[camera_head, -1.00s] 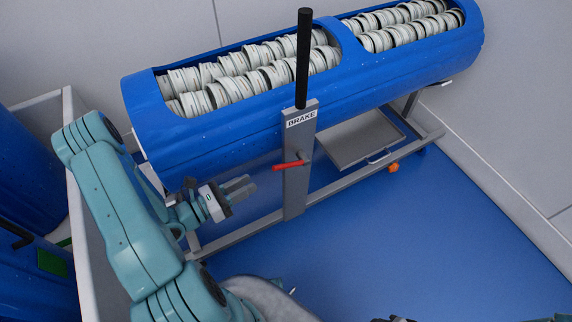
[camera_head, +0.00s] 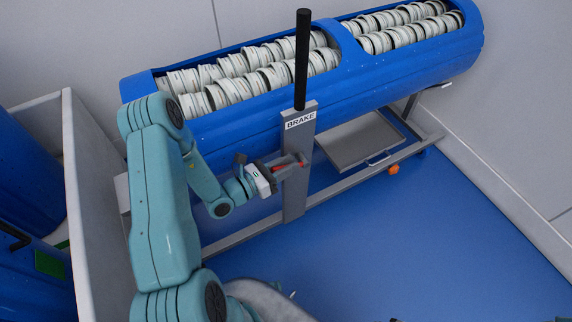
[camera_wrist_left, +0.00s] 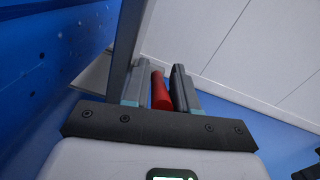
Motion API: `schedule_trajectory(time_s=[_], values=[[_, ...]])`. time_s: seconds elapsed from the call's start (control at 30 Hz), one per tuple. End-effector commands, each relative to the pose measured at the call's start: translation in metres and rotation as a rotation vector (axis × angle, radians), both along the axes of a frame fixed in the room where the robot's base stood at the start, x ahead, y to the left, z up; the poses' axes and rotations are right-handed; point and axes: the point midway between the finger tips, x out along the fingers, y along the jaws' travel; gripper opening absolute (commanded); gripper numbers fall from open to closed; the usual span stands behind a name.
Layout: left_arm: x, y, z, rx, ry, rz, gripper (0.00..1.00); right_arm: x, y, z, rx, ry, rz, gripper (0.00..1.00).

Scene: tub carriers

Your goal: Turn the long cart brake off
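The long cart (camera_head: 215,130) is a blue tub on a grey frame, loaded with rows of white rings. Its grey post with the BRAKE label (camera_head: 300,121) stands in front of the tub. The red brake lever (camera_head: 287,166) sticks out to the left from the post, about level. My left gripper (camera_head: 290,165) is at the lever, with a finger on either side of it. In the left wrist view the red lever (camera_wrist_left: 160,92) lies between the fingers, close to both; whether they press on it is unclear. My right gripper cannot be made out.
A black upright handle (camera_head: 303,60) tops the post. A grey tray (camera_head: 357,142) and an orange knob (camera_head: 393,169) sit low on the cart's right side. A white-walled bin (camera_head: 90,190) is at the left. The blue floor (camera_head: 430,240) at front right is clear.

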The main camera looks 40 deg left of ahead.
Motion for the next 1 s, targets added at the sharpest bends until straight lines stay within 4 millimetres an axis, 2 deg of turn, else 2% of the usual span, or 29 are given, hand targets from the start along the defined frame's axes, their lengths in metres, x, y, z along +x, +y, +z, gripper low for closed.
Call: schedule_trajectory(time_s=[0.03,0.1,0.3,0.47,0.8,1.0], values=[[0.000,0.000,0.000,0.000,0.000,0.000,0.18,0.000,0.000,0.000,0.000,0.000,0.000,0.43],[0.000,0.000,0.000,0.000,0.000,0.000,0.00,0.000,0.000,0.000,0.000,0.000,0.000,0.43],[0.000,0.000,0.001,0.001,0.003,0.000,0.00,0.000,0.000,0.001,0.000,0.000,0.000,0.43],[0.001,0.000,0.007,0.014,0.036,0.000,0.00,0.000,0.000,0.012,0.000,0.000,0.000,0.43],[0.008,-0.004,0.024,0.097,0.235,-0.001,0.00,0.000,0.000,0.061,0.000,0.000,0.000,0.43],[0.014,-0.006,0.029,0.154,0.372,-0.002,0.00,0.000,0.000,0.082,0.000,0.000,0.000,0.43]])
